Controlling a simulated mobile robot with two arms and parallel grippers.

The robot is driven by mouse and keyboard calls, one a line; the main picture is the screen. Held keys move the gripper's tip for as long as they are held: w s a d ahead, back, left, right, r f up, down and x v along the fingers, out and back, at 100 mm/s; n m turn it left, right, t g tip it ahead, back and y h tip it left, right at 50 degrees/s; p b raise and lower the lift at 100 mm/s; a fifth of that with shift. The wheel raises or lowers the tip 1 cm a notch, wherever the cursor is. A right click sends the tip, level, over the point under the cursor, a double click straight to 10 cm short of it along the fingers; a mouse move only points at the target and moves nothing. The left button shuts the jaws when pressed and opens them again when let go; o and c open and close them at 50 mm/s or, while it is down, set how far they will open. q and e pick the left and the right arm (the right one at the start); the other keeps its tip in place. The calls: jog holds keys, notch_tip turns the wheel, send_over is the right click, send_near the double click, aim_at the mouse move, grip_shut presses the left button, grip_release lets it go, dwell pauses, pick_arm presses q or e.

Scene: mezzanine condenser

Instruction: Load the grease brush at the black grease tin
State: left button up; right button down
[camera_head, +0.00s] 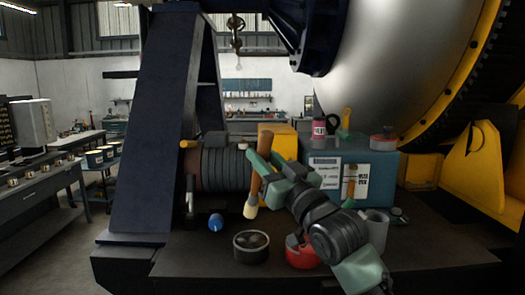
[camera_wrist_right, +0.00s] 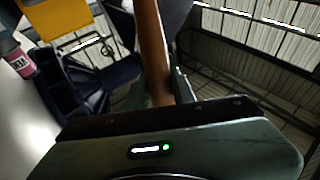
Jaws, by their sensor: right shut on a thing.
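The grease brush (camera_head: 251,207) has a wooden handle and pale bristles. It hangs bristles down in the head view, slightly tilted. My right gripper (camera_head: 262,172) is shut on its handle; the handle also rises from the gripper in the right wrist view (camera_wrist_right: 151,45). The black grease tin (camera_head: 251,258) stands open on the dark bench near its front edge. Its inside looks dark grey with paler lumps. The bristles are above and behind the tin in the picture, apart from it. My left gripper is not in view.
A red tin (camera_head: 298,255) stands right of the black tin, partly hidden by my right arm. A blue object (camera_head: 215,222) lies to the left. A ribbed cylinder (camera_head: 226,168) and a teal box (camera_head: 375,174) stand behind. A grey cup (camera_head: 377,228) is at right.

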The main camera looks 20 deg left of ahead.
aim_at(258, 178)
jog(key=shift+f, duration=0.4)
notch_tip(258, 178, down, 5)
jog(key=b, duration=0.4)
jog(key=shift+w+a, duration=0.1)
jog(key=shift+f+b, duration=0.55)
jog(key=shift+f, duration=0.15)
dwell(1.1)
jog(key=shift+r, duration=0.1)
